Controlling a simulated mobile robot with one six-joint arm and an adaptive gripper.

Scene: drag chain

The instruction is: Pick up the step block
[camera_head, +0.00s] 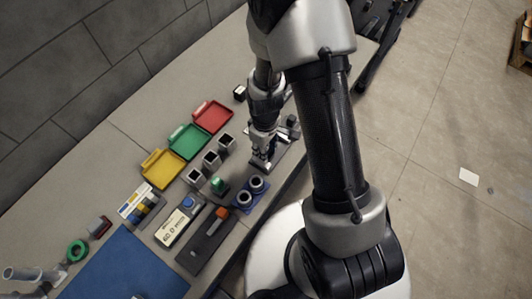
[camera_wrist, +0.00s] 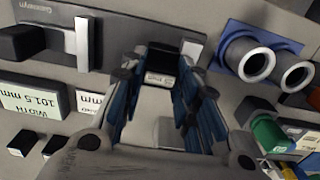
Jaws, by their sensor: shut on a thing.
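The step block (camera_wrist: 160,62) appears to be the dark grey block between my fingers in the wrist view. A small pale label shows on its near face, and the fingers hide much of its sides. My gripper (camera_wrist: 155,80) has blue-padded fingers on both sides of the block and is shut on it. In the head view my gripper (camera_head: 262,148) points down over the dark gauge plate (camera_head: 283,155) near the table's front edge. The block cannot be made out there. Whether it touches the plate is unclear.
A blue holder with two ring-topped cups (camera_head: 251,192) is close to my gripper. Red (camera_head: 212,116), green (camera_head: 188,141) and yellow (camera_head: 161,169) trays line the back. A gauge display (camera_wrist: 32,101) reads 101.5 mm width. A blue mat (camera_head: 125,265) lies at lower left.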

